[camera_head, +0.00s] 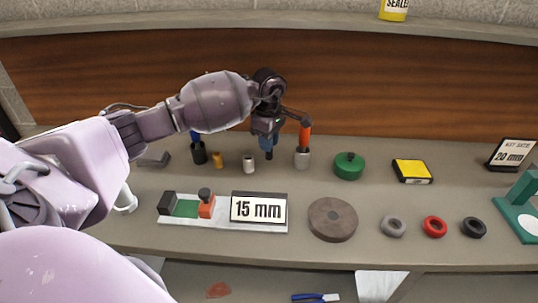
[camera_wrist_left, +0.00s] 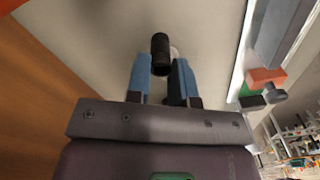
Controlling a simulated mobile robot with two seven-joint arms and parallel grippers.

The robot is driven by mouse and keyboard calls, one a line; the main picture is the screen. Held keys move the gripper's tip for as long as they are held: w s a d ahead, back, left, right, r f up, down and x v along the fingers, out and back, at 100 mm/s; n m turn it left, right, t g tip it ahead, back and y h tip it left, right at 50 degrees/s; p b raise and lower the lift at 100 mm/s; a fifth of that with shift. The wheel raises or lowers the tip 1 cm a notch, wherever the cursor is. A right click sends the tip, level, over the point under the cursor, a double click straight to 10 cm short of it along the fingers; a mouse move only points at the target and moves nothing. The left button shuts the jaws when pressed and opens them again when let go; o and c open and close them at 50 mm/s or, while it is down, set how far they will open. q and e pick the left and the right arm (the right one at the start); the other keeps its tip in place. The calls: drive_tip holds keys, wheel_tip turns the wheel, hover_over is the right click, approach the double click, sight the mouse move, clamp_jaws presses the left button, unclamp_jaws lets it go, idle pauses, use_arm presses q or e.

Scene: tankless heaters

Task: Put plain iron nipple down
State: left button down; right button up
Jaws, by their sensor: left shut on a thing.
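The plain iron nipple (camera_wrist_left: 160,55) is a short black cylinder. In the left wrist view it sits between the blue fingers of my left gripper (camera_wrist_left: 161,76), which is shut on it. In the head view my left gripper (camera_head: 266,143) points down above the bench, with the dark nipple end (camera_head: 269,156) showing below the fingers. It hangs between a small white cylinder (camera_head: 249,164) and a grey cup with an orange handle (camera_head: 303,159). I cannot tell the gap to the bench top. My right gripper is not in view.
On the bench (camera_head: 295,255) in front are a fixture with a green pad (camera_head: 186,208), a 15 mm sign (camera_head: 259,208) and a brown disc (camera_head: 333,219). A brass piece (camera_head: 217,160) stands left.

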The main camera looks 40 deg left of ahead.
sight(269, 158)
use_arm(q)
drive_tip(key=shift+f, duration=2.4)
drive_tip(key=shift+f, duration=0.1)
drive_tip(key=shift+f, duration=0.1)
drive_tip(key=c, duration=1)
unclamp_jaws()
wheel_tip(269, 158, up, 12)
drive_tip(key=shift+r, duration=0.2)
drive_tip(key=shift+s, duration=0.1)
